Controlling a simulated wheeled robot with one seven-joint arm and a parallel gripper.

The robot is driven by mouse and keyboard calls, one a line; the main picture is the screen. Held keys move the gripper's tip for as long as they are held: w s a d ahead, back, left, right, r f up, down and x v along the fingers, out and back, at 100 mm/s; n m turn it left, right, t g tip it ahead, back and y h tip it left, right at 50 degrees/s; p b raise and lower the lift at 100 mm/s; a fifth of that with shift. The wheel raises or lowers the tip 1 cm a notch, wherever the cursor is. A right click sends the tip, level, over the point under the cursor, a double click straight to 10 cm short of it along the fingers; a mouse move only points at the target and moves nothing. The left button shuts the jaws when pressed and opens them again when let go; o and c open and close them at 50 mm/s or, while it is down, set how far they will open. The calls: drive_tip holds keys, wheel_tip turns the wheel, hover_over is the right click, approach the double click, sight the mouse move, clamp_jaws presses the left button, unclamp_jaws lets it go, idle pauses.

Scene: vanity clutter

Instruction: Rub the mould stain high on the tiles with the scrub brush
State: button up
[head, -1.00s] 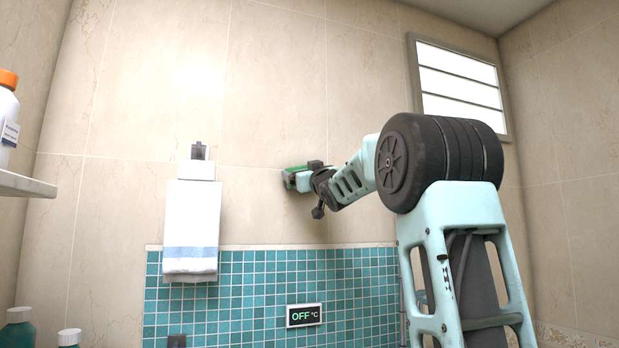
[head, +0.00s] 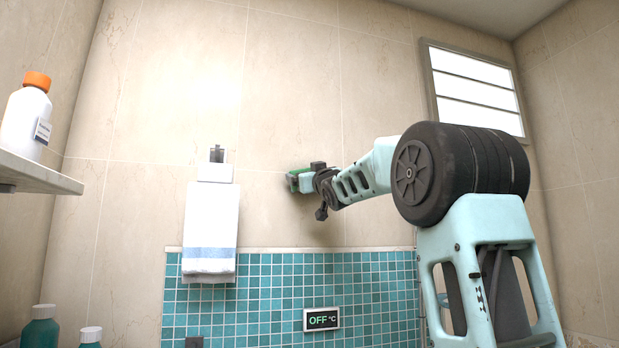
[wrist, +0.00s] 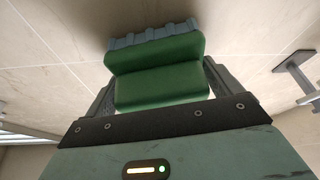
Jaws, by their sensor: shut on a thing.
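The scrub brush (head: 293,182) has a green block body and shows at the wall in the head view. In the wrist view the brush (wrist: 160,88) fills the space between the fingers, with grey-blue bristles at its far edge toward the tiles. My gripper (head: 306,182) is shut on the brush, its fingers on either side of the green body. The brush is close to the beige tiles, above the teal mosaic; I cannot tell whether the bristles touch. I can make out no clear mould stain in either view.
A white towel (head: 211,230) hangs from a wall holder (head: 216,165) left of the brush. A shelf (head: 40,173) with an orange-capped bottle (head: 27,115) juts out at far left. A louvred window (head: 474,90) is at upper right. The wall above the brush is clear.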

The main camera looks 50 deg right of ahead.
drive_tip(key=shift+s+a+r+b, duration=0.1)
drive_tip(key=shift+s+a+b, duration=0.1)
drive_tip(key=shift+s+a, duration=0.4)
drive_tip(key=shift+s+a+b, duration=0.25)
drive_tip(key=shift+s, duration=0.7)
drive_tip(key=shift+s+a+r+b, duration=0.1)
drive_tip(key=shift+s+a+b, duration=0.1)
drive_tip(key=shift+s+a, duration=0.4)
drive_tip(key=shift+s+d, duration=0.1)
drive_tip(key=shift+s, duration=0.05)
drive_tip(key=shift+s+a+b, duration=0.15)
drive_tip(key=shift+s+a, duration=0.25)
drive_tip(key=shift+s, duration=0.25)
drive_tip(key=shift+s+a+b, duration=0.15)
drive_tip(key=shift+s+a, duration=0.2)
drive_tip(key=shift+s, duration=0.25)
